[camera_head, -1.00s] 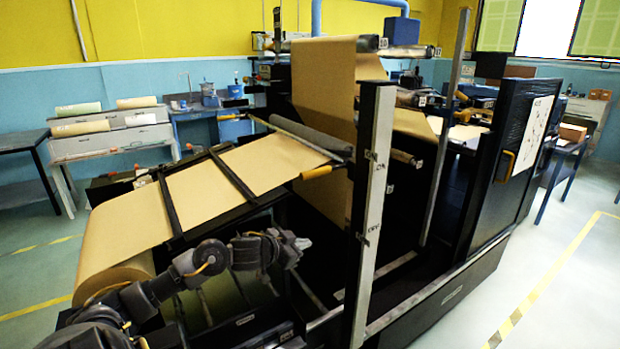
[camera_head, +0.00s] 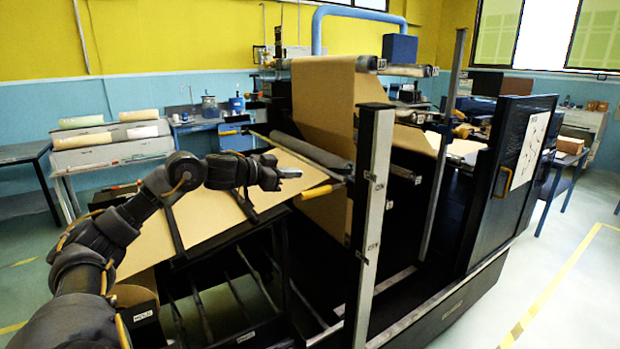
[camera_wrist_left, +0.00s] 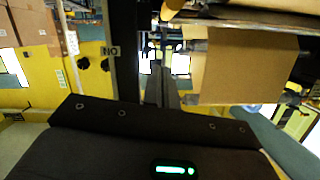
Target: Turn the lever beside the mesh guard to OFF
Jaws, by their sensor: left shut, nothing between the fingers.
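A lever with a yellow handle (camera_head: 316,192) sticks out to the left of the light metal post (camera_head: 374,215) on the black machine. A yellow part, likely this handle (camera_wrist_left: 172,8), shows at the top edge of the left wrist view. My left gripper (camera_head: 290,172) is shut and empty, just up and left of the handle in the head view; I cannot tell whether they touch. Its closed fingers also show in the left wrist view (camera_wrist_left: 163,88). A small dark label (camera_wrist_left: 110,51) appears there with upside-down-looking letters. My right gripper is out of view.
Brown kraft paper (camera_head: 325,100) runs over the machine's rollers. A grey roller (camera_head: 310,152) lies behind my gripper. A black door panel (camera_head: 510,180) with an orange handle stands to the right. Open floor (camera_head: 560,290) lies at the right, marked with yellow tape.

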